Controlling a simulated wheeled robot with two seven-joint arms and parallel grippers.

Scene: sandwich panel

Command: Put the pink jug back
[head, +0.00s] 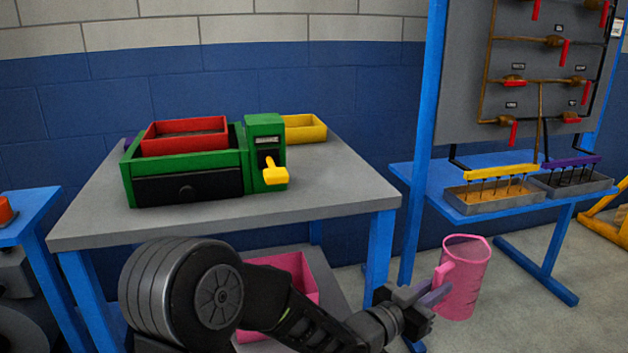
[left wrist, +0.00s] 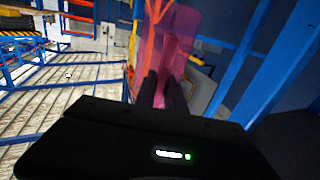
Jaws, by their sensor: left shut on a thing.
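The pink jug (head: 465,279) is a see-through pink vessel with a handle on its left side. It is held up in the air right of the grey table, roughly upright with a slight tilt. My left gripper (head: 436,293) is shut on the jug at its handle side. In the left wrist view the jug (left wrist: 178,40) stands beyond the two fingers (left wrist: 163,88), partly hidden by them. A pink bin (head: 290,272) sits on a lower shelf under the table, partly hidden by my left arm. My right gripper is not in view.
The grey table (head: 330,190) carries a green box (head: 243,160) with a black drawer and a yellow lever, a red bin (head: 185,136) and a yellow bin (head: 305,128). A blue-framed valve panel (head: 430,110) with a shelf and metal trays (head: 492,197) stands right, behind the jug.

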